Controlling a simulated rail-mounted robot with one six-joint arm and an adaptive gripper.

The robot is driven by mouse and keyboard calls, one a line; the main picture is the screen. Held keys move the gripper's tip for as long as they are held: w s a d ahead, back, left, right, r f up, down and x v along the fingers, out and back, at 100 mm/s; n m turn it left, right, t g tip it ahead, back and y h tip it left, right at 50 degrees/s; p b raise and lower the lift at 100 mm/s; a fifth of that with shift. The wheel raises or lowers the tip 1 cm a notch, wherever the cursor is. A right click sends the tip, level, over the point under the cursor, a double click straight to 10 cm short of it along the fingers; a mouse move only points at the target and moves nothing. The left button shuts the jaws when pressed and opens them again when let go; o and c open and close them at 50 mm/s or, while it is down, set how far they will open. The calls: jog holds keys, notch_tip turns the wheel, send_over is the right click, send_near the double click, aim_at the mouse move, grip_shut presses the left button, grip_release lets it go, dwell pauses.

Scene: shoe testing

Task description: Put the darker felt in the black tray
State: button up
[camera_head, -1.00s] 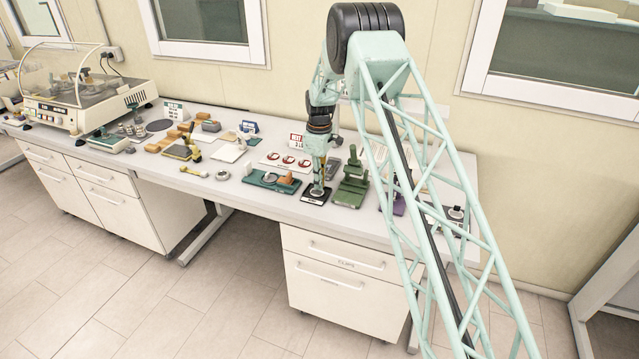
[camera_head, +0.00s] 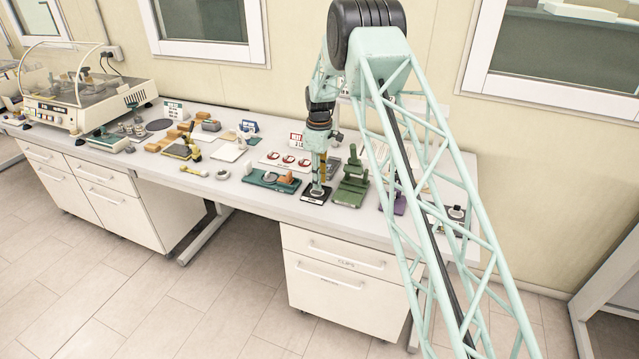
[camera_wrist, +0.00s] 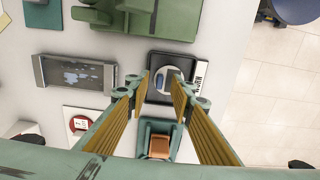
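A black tray (camera_head: 307,200) with a white label strip lies near the front edge of the bench, and it also shows in the wrist view (camera_wrist: 157,58). A pale round piece (camera_wrist: 160,80) with a bluish middle sits in the tray. I cannot tell whether it is felt. My gripper (camera_head: 316,190) points down over this tray. In the wrist view its two fingers (camera_wrist: 161,84) are apart, one on each side of the round piece, with no clear grip on it. I cannot tell which piece is the darker felt.
A green fixture (camera_head: 352,182) stands close right of my gripper. A teal tray (camera_head: 262,181) with an orange-brown block lies close left. A grey framed plate (camera_wrist: 75,57) lies behind. Another dark tray (camera_head: 436,215) with a round piece is at the right, partly behind my arm.

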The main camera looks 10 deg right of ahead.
notch_tip(320, 180, up, 11)
jog(key=shift+f, duration=0.2)
dwell(0.3)
dwell(0.8)
jog(key=s+r+m+t+b, duration=0.1)
jog(key=s+r, duration=0.6)
jog(key=r, duration=0.2)
jog(key=s+r+m+b, duration=0.2)
jog(key=s+r, duration=0.5)
jog(key=r, duration=0.2)
jog(key=s+r+m+t+b, duration=0.1)
jog(key=s+r, duration=0.4)
jog(key=s, duration=0.4)
jog(key=s+r+m+b, duration=0.1)
jog(key=s+r+m, duration=0.1)
jog(key=s+r, duration=0.45)
jog(key=s+a+m+t+b, duration=0.1)
jog(key=s+m+b, duration=0.1)
jog(key=s, duration=2.1)
jog(key=s+f+m+b, duration=0.1)
jog(key=s+f, duration=0.2)
jog(key=s, duration=0.6)
jog(key=s+f+m+t+b, duration=0.1)
jog(key=s+f+m, duration=0.1)
jog(key=s, duration=0.8)
jog(key=shift+s+f, duration=0.25)
jog(key=shift+f, duration=0.3)
